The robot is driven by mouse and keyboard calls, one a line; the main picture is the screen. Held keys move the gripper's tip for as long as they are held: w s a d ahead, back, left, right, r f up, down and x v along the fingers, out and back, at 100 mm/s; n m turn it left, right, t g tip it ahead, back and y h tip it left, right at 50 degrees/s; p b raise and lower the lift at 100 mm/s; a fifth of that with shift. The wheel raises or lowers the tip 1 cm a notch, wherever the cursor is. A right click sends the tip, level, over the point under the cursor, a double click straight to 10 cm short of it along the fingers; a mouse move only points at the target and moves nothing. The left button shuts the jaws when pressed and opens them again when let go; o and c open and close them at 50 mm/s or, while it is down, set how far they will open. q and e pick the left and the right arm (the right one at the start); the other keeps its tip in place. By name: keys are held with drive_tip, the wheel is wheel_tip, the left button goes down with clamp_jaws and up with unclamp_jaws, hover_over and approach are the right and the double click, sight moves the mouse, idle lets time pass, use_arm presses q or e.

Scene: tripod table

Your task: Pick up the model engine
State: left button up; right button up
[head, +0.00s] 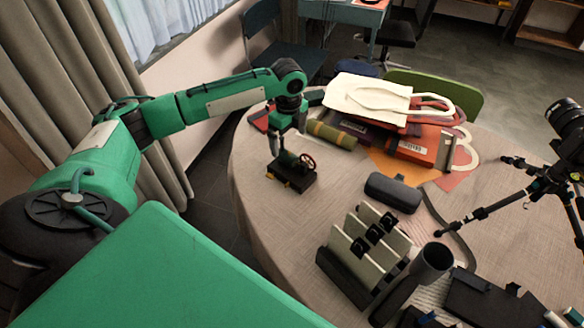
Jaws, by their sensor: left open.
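The model engine (298,178), a small dark machine with a reddish spoked flywheel on a black base, stands upright near the left edge of the round table (262,215). My left gripper (277,147) points down just above and beside the engine's left end, with its jaws open. It overlaps the engine's upper left part in the picture, and I cannot tell whether they touch. My right gripper is not in view.
An olive roll (332,135) lies behind the engine, beside a white tote bag (368,95). A dark case (393,192) lies to the right. A rack of upright panels (345,250) stands in front. A tripod (500,205) with a camera stands far right.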

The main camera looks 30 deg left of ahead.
sight(290, 159)
use_arm(q)
wheel_tip(290, 159, down, 5)
drive_tip(key=shift+f, duration=0.15)
drive_tip(key=f, duration=0.1)
drive_tip(key=f+p, duration=0.1)
drive_tip(key=f, duration=0.2)
drive_tip(key=shift+s+d+f, duration=0.2)
drive_tip(key=shift+d+f, duration=0.15)
drive_tip(key=shift+f, duration=0.35)
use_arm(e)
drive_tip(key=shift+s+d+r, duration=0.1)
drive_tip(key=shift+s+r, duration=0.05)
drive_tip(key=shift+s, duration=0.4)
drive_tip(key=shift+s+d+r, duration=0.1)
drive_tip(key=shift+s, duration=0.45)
use_arm(q)
drive_tip(key=shift+c, duration=0.5)
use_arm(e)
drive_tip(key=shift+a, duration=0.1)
use_arm(q)
drive_tip(key=c, duration=1.8)
drive_tip(key=shift+w+r, duration=0.1)
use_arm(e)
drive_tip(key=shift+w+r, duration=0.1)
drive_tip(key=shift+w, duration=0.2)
